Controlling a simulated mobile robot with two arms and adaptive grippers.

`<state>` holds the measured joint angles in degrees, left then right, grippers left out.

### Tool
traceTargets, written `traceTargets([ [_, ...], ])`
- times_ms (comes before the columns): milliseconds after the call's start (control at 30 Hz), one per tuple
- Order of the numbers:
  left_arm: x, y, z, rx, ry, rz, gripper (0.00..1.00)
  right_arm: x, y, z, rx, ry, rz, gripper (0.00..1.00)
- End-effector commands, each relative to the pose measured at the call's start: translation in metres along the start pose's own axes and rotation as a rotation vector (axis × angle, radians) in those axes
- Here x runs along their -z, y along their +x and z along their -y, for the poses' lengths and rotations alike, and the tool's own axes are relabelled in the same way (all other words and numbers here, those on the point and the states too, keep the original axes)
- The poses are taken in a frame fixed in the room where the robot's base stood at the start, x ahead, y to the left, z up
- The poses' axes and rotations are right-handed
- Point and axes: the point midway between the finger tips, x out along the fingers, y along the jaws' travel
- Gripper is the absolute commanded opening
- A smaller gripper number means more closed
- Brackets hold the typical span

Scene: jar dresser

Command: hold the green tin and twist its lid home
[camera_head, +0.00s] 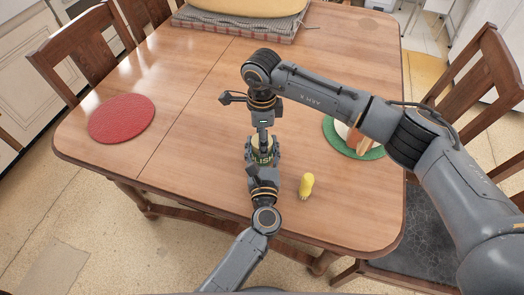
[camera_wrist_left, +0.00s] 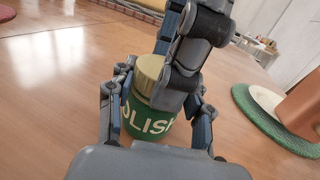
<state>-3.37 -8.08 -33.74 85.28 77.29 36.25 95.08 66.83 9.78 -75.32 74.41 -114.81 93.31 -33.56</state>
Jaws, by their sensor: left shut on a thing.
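The green tin (camera_wrist_left: 143,121), with white lettering on its side, stands upright near the front middle of the table. It shows only partly between the grippers in the head view (camera_head: 264,158). Its gold lid (camera_wrist_left: 149,72) sits on top; whether it is fully seated I cannot tell. My left gripper (camera_head: 262,163) is shut on the tin's body, a finger at either side. My right gripper (camera_wrist_left: 166,75) points down from above, its fingers at the lid; one covers the lid's right side. Whether it grips the lid is hidden.
A small yellow object (camera_head: 306,186) stands just right of the tin. A green round mat (camera_head: 377,152) with a plate and a brown item lies further right, partly under my right arm. A red round mat (camera_head: 121,119) lies left. The wooden table (camera_head: 190,150) is clear between.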

Motion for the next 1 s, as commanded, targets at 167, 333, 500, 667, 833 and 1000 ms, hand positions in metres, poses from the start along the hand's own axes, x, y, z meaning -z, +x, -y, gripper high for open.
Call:
traceTargets([
  [167, 0.0001, -0.0001, 0.0002, 0.0, 0.0, 0.0, 0.0, 0.0, -0.0001, 0.0, 0.0, 0.0, 0.0, 0.2],
  [333, 0.0, -0.0001, 0.0002, 0.0, 0.0, 0.0, 0.0, 0.0001, -0.0001, 0.0001, 0.0, 0.014, 0.0, 0.15],
  [500, 0.0, -0.0001, 0.0001, 0.0, 0.0, 0.0, 0.0, 0.0003, 0.0, 0.0001, 0.0, 0.19, 0.0, 0.16],
  [667, -0.0001, 0.0, -0.0001, -0.001, 0.0, 0.0, 0.0, 0.0005, 0.0001, 0.0001, 0.0, 0.299, 0.0, 0.15],
  [833, -0.0001, 0.0, -0.0004, -0.002, 0.0, 0.0, 0.0, 0.0006, 0.0002, 0.0002, 0.0, 0.306, 0.0, 0.14],
  [1000, -0.0001, 0.0001, -0.0005, -0.002, 0.0, 0.0, 0.0, 0.0008, 0.0003, 0.0002, 0.0, 0.305, -0.001, 0.68],
])
